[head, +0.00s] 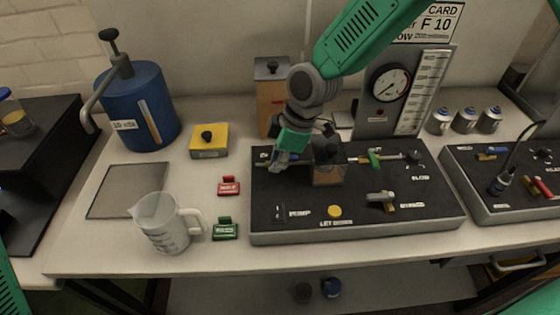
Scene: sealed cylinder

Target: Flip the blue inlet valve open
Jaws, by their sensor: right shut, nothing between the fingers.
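The black control panel (355,210) lies on the bench with several valves on it. At its back left, a small valve fitting (262,158) shows just left of my right gripper; it looks dark bluish, and most of it is hidden, so I cannot tell its handle's position. My right gripper (277,166) is shut and empty, pointing down over this corner beside the fitting. I cannot tell whether they touch. A green-handled valve (374,158) sits at the back middle and a yellowish one (382,197) at the front right. My left gripper is out of view.
A gauge board (400,92) and an orange-brown canister (271,97) stand behind. A second panel (510,185) is right.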

